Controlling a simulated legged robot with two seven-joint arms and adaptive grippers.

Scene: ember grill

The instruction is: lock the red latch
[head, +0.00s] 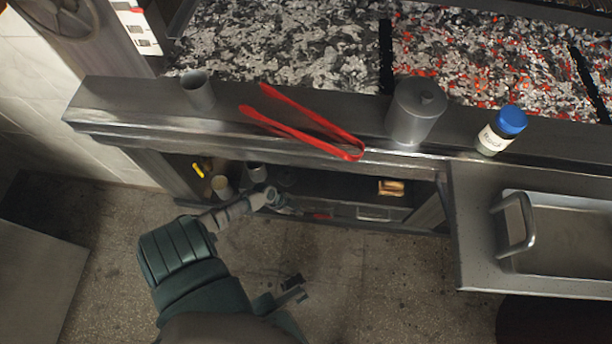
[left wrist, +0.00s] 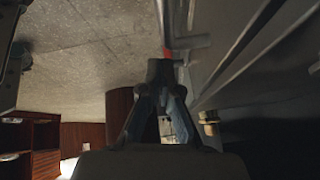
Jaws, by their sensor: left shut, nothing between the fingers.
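The red latch (head: 320,216) shows as a small red piece low on the front of the unit under the counter, just right of my left gripper (head: 286,209) in the head view. In the left wrist view, a bit of the red latch (left wrist: 168,54) shows just beyond the closed fingertips of my left gripper (left wrist: 161,70). The fingers are shut with nothing between them. The tips are close to the latch; I cannot tell whether they touch it. The fingers hide part of the latch.
Red tongs (head: 305,128), a grey canister (head: 416,112), a blue-capped jar (head: 501,131) and a metal cup (head: 197,91) stand or lie on the counter above. Glowing coals (head: 480,55) are behind. The open shelf holds a cup (head: 222,187) and a small yellowish item (head: 391,188).

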